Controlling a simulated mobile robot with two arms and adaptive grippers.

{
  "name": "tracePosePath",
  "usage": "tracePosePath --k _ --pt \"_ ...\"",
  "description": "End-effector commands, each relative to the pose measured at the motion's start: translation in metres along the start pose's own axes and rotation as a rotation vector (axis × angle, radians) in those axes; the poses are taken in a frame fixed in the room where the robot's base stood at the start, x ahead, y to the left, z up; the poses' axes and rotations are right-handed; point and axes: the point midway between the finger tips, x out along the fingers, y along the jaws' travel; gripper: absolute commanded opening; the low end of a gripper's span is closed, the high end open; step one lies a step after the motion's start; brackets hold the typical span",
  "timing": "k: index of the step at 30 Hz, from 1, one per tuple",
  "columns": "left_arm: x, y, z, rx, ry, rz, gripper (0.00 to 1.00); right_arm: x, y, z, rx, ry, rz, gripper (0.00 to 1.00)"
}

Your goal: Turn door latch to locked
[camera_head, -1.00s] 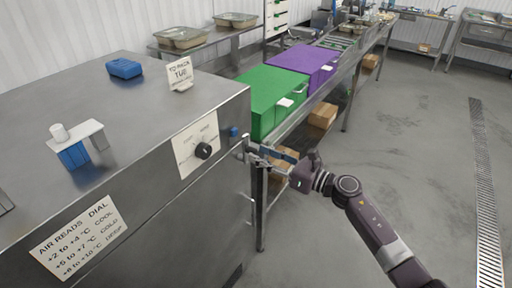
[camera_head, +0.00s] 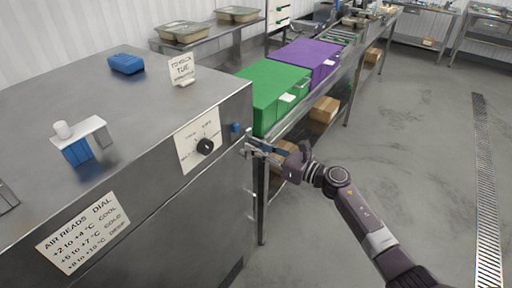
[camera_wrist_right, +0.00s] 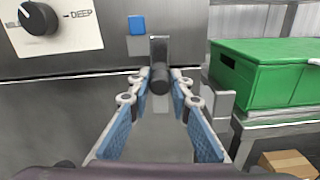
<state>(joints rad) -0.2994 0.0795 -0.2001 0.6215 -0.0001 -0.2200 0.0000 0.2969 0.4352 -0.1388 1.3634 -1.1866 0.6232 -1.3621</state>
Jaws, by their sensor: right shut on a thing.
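The door latch is a dark upright lever with a rounded knob end (camera_wrist_right: 159,52) in the right wrist view, at the right edge of the steel cabinet's front (camera_head: 215,190). My right gripper (camera_head: 252,147) is at that edge in the head view, just below the blue square button (camera_head: 235,127). In the right wrist view the blue-padded fingers of the gripper (camera_wrist_right: 160,82) stand on either side of the latch knob, closed on it. In the head view the fingers largely hide the latch. My left gripper is not in view.
A black dial (camera_head: 205,146) is on the cabinet front left of the latch. A green crate (camera_head: 268,90) and a purple crate (camera_head: 307,62) stand on the bench behind the gripper. Cardboard boxes (camera_head: 324,108) sit beneath. The floor on the right is clear.

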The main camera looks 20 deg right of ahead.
Motion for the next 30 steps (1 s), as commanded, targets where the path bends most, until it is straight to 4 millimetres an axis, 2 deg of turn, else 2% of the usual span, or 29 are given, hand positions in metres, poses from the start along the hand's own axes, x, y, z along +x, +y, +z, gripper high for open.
tracePosePath --k 17,23,30 --pt "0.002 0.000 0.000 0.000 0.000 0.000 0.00 0.002 0.005 -0.001 0.045 0.000 0.017 0.00" --pt "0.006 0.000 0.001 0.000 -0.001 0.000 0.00 0.003 0.000 -0.001 0.152 0.001 0.019 0.00" --pt "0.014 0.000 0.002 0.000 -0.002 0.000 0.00 0.003 -0.011 -0.001 0.360 0.001 0.019 0.00"
